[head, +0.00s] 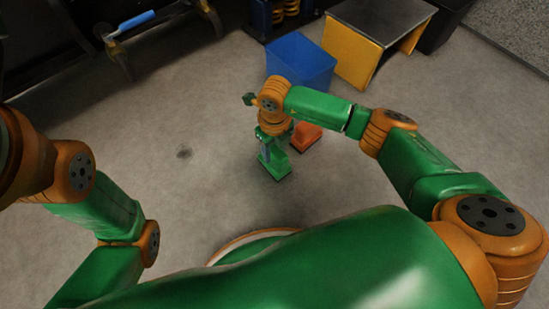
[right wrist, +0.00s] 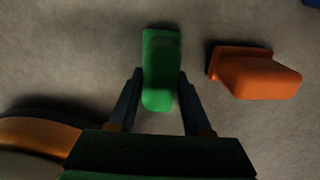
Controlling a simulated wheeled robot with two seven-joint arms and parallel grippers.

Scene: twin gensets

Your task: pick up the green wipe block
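The green wipe block (right wrist: 161,68) is in the upper middle of the right wrist view, long side pointing away from me. In the head view, the green block (head: 274,167) is on the grey floor under my right gripper (head: 268,146). In the right wrist view, my right gripper (right wrist: 160,74) is open, with one dark finger on each side of the block. Narrow gaps show beside the block's near end; at the fingertips I cannot tell whether they touch it. My left arm is at the left of the head view; its gripper is out of view.
An orange block (right wrist: 255,76) lies just right of the green one, and it also shows in the head view (head: 306,136). A blue bin (head: 300,62) and a yellow-sided stand (head: 352,54) are behind. Open floor lies to the left.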

